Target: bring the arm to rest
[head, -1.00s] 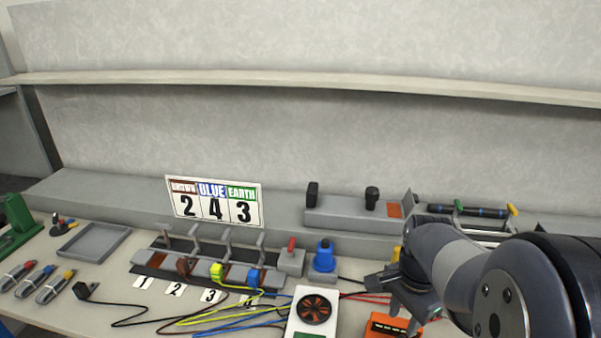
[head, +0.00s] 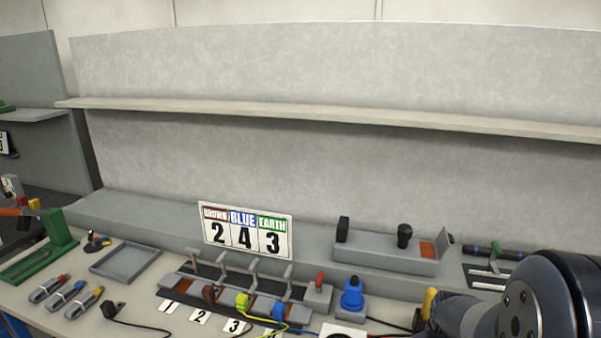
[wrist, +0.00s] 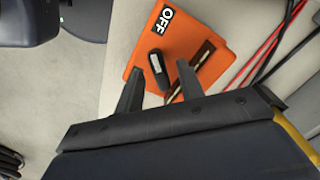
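Beyond the fingertips is an orange box (wrist: 142,84) with an OFF label (wrist: 166,19) and a dark lever with a pale end (wrist: 159,70). I cannot tell how far the fingers are from the box. In the head view only part of my arm shows at the lower right; my gripper is out of that picture.
Loose cables lie in front. A long shelf (head: 330,114) runs above.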

